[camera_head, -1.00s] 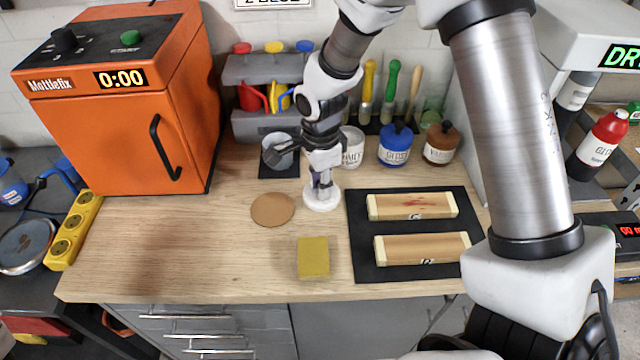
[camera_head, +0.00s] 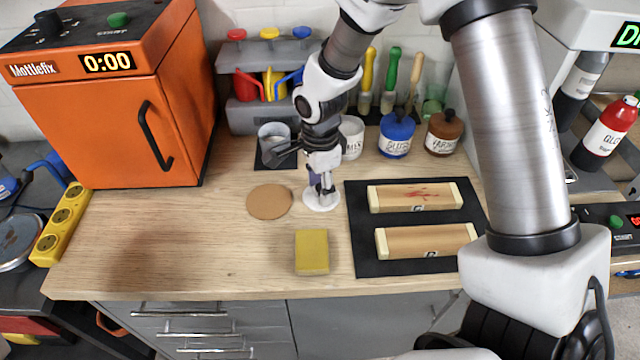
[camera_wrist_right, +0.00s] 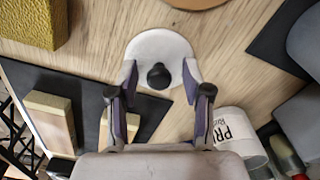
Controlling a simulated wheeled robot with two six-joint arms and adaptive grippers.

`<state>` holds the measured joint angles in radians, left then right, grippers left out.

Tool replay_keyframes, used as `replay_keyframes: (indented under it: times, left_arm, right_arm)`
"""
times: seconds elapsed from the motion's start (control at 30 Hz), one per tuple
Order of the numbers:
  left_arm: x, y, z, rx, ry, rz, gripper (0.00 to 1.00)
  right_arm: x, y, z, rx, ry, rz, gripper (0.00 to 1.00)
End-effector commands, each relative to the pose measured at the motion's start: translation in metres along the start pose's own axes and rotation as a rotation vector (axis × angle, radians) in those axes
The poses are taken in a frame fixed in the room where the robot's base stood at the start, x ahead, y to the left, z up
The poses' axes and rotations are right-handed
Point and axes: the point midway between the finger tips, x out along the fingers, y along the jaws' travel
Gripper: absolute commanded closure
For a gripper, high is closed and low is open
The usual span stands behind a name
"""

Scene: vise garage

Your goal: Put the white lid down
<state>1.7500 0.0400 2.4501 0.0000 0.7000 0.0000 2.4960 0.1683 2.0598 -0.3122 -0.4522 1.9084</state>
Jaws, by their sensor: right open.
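The white lid (camera_head: 322,201) lies flat on the wooden bench, left of the dark mat; its round black knob points up. The lid also shows in the right wrist view (camera_wrist_right: 160,48), where the knob is in full view. My right gripper (camera_head: 320,184) is directly above the lid. In the right wrist view its open fingers (camera_wrist_right: 159,84) stand on either side of the knob, with gaps between them and the knob. The white primer jar (camera_head: 352,138) stands behind the gripper, without a lid on it. My left gripper is not in view.
A round cork coaster (camera_head: 269,202) lies left of the lid, and a yellow sponge (camera_head: 312,251) in front. The dark mat (camera_head: 364,262) holds two wooden blocks. A grey cup (camera_head: 273,132), blue jar (camera_head: 396,137) and brown jar (camera_head: 444,137) stand behind. The front-left bench is clear.

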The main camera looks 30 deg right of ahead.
Motion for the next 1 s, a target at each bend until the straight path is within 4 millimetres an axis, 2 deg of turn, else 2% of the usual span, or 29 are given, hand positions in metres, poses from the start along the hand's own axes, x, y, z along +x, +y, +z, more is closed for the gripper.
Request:
replay_keyframes:
  times: [0.17,0.4,0.5,0.63,1.0]
  left_arm:
    - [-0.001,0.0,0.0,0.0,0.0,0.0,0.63]
    - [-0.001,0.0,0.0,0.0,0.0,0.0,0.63]
    - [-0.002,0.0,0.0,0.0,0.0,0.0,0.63]
    - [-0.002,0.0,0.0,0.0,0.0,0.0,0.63]
    - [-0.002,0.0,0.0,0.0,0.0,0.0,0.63]
  right_arm:
    - [-0.034,-0.002,0.0,0.001,-0.001,-0.008,0.51]
    - [-0.096,-0.001,0.0,0.001,-0.001,-0.007,0.51]
    - [-0.112,-0.001,0.0,0.001,0.0,-0.004,0.51]
    - [-0.12,-0.001,0.0,0.0,0.0,-0.002,0.51]
    - [-0.12,-0.001,0.0,0.0,0.0,-0.001,0.51]
